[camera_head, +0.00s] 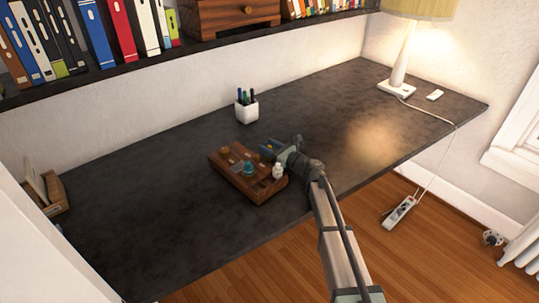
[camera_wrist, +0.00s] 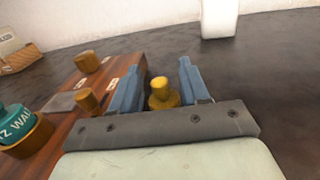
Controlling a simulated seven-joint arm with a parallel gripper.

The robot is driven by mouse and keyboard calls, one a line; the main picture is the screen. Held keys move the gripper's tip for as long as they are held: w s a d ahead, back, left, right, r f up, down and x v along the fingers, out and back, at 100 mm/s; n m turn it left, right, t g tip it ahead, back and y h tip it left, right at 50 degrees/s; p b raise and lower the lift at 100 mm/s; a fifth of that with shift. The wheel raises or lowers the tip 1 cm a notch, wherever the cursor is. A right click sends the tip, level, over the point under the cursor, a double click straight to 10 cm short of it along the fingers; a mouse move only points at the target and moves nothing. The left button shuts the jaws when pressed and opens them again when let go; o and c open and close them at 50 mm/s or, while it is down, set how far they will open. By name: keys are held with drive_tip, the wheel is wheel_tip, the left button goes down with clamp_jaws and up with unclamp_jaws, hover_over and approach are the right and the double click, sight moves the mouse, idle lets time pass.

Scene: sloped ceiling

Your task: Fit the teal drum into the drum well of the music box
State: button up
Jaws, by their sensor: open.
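The music box (camera_head: 236,181) is a dark wooden block on the desk, its top also filling the left of the wrist view (camera_wrist: 62,128). The teal drum (camera_head: 248,169) shows near the box's front; in the wrist view the teal drum (camera_wrist: 12,120), with white lettering, is cut off by the left edge, above a brown round part. I cannot tell whether it sits in a well. My gripper (camera_head: 268,148) is at the box's far right side, its blue fingers (camera_wrist: 160,84) open. A yellow, knob-like piece (camera_wrist: 163,94) shows between the fingers, apparently ungripped.
Wooden pegs (camera_wrist: 88,62) stand on the box top. A small white piece (camera_head: 278,171) is at its right end. A white pen cup (camera_head: 246,113) stands behind. A lamp (camera_head: 399,75) is at back right, a wooden letter holder (camera_head: 56,195) at far left. The desk left of the box is clear.

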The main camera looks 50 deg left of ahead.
clamp_jaws()
idle(0.3)
